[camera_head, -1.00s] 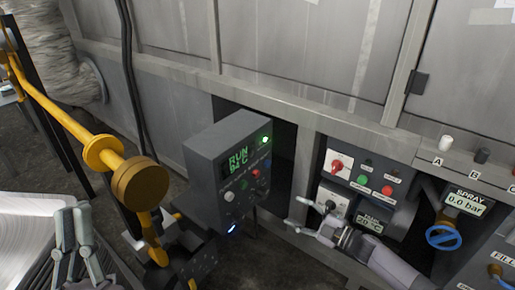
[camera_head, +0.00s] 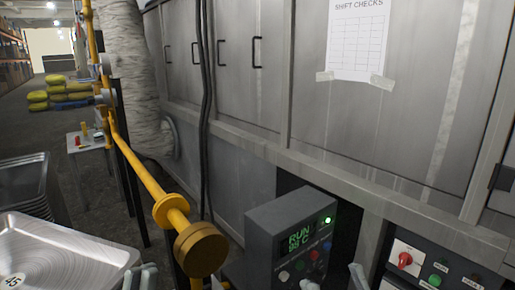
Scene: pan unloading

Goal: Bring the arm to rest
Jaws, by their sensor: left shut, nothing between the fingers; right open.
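My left gripper (camera_head: 141,275) shows only its fingertips at the bottom edge, beside the right side of the metal pan. It is shut with nothing seen between the fingers. My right gripper (camera_head: 334,281) is mostly cut off by the bottom edge. Its visible fingertips are open and empty, in front of the lower right of the grey control box (camera_head: 292,238). The rest of both arms is out of view.
A shiny metal pan (camera_head: 70,245) lies at lower left, with stacked trays (camera_head: 25,185) behind. A yellow pipe (camera_head: 150,180) ends in a round cap near my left gripper. Metal cabinets (camera_head: 240,85) and a switch panel (camera_head: 435,270) line the right. The aisle at far left is open.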

